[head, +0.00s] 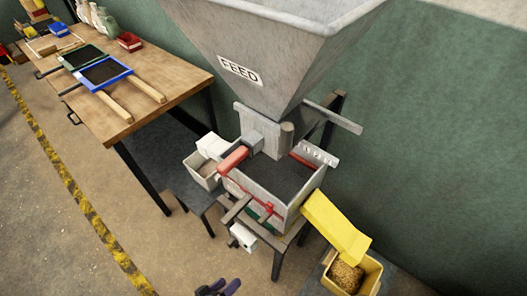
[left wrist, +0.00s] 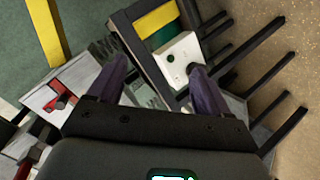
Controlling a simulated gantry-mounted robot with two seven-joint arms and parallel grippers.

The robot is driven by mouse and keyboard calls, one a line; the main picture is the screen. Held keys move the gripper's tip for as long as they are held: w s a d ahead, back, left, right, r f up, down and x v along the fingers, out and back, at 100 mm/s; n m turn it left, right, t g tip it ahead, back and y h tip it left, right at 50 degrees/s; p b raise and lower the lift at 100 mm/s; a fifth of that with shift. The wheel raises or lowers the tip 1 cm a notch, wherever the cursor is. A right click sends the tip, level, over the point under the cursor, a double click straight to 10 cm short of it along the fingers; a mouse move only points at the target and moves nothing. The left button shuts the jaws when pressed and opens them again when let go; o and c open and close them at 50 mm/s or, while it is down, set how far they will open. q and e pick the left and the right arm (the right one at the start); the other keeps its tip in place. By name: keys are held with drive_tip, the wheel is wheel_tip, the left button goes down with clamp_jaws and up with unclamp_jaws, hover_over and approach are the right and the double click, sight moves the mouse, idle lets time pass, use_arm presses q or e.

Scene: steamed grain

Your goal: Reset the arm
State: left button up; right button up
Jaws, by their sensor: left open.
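My left gripper (head: 224,288) shows at the bottom edge of the head view, with only its dark purple fingertips in frame. They are apart, and floor shows around them. It is below and in front of the grey mill (head: 290,212) with its red-handled parts. In the left wrist view the two purple fingers (left wrist: 158,88) are spread with nothing held between them. Beyond them is a white box (left wrist: 178,58) with a round dark button, beside a green and yellow panel. The rest of my left arm is hidden, and my right gripper is not in view.
A large grey hopper (head: 262,62) marked FEED stands above the mill. A yellow chute (head: 336,226) slopes toward a yellow bin (head: 371,275) of grain at right. A wooden table (head: 172,72) with framed sieves is at upper left. Floor at lower left is clear.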

use_arm(q)
drive_tip(key=s+a+r+m+g+y+p, duration=0.1)
drive_tip(key=a+r+m+g+y, duration=0.2)
drive_tip(key=r, duration=0.6)
drive_tip(key=s+a+r+y, duration=0.1)
drive_tip(key=a+r+y, duration=0.3)
drive_tip(key=r, duration=0.6)
drive_tip(key=s+a+r+m+g+p, duration=0.1)
drive_tip(key=s+a+m+g+p, duration=0.15)
drive_tip(key=s, duration=0.25)
wheel_tip(320, 180, up, 36)
drive_tip(key=p, duration=3.5)
drive_tip(key=shift+d+n+y+p, duration=0.3)
drive_tip(key=shift+d+n, duration=0.05)
drive_tip(key=shift+d, duration=0.05)
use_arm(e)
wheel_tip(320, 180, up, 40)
use_arm(q)
drive_tip(key=shift+w+r+g, duration=0.1)
drive_tip(key=shift+g, duration=0.15)
